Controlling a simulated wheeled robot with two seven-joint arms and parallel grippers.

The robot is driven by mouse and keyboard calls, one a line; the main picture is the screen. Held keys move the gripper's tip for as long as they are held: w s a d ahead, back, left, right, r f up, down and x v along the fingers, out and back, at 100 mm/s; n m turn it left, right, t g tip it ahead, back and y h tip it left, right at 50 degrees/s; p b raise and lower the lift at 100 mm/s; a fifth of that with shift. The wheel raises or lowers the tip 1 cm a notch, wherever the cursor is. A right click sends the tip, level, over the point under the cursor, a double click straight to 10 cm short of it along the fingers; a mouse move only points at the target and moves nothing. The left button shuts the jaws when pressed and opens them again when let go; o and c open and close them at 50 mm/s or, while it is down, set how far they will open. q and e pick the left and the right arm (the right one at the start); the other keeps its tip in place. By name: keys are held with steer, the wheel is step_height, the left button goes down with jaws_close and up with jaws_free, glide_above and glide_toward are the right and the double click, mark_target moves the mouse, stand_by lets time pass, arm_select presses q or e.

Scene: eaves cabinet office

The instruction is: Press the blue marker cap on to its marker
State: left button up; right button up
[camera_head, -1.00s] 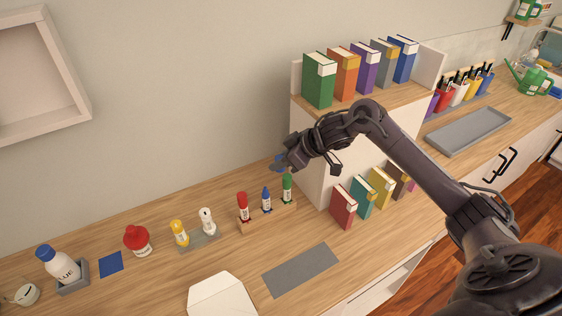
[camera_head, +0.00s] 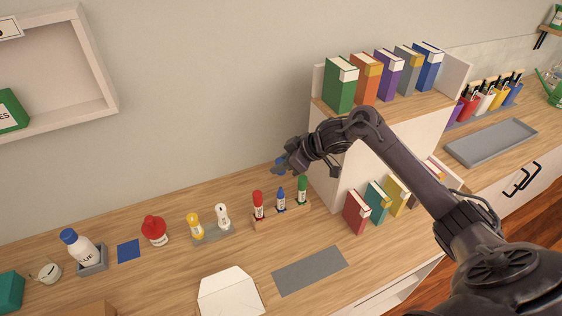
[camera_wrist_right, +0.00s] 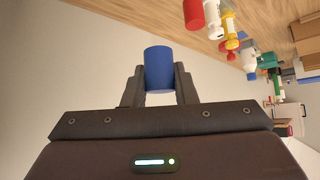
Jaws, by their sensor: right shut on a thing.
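The blue marker (camera_head: 281,200) stands upright in a wooden holder (camera_head: 285,216), between the red marker (camera_head: 258,206) and the green marker (camera_head: 302,190). Its top looks narrower than its neighbours' tops. My right gripper (camera_head: 283,166) is shut on the blue cap (camera_wrist_right: 158,68), which sits between the fingertips in the right wrist view. In the head view the gripper appears above the blue marker, with a clear gap; how far it is in depth I cannot tell. My left gripper is not in view.
A white shelf unit (camera_head: 325,165) with binders stands just right of the holder. A grey stand (camera_head: 214,235) with a yellow and a white marker is to the left. A grey mat (camera_head: 310,270) and an envelope (camera_head: 230,292) lie in front.

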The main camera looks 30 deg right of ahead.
mark_target(281, 188)
steer(key=shift+f+b, duration=1.35)
steer(key=shift+f, duration=1.35)
steer(key=shift+r+p, duration=0.1)
steer(key=shift+p, duration=0.75)
steer(key=shift+f+b, duration=1.45)
steer(key=shift+f, duration=1)
steer(key=shift+s+f, duration=0.1)
steer(key=o, duration=1)
steer(key=shift+o, duration=0.2)
steer(key=b+v, duration=0.2)
steer(key=v, duration=0.5)
steer(key=shift+d+r, duration=0.15)
steer(key=shift+r, duration=0.2)
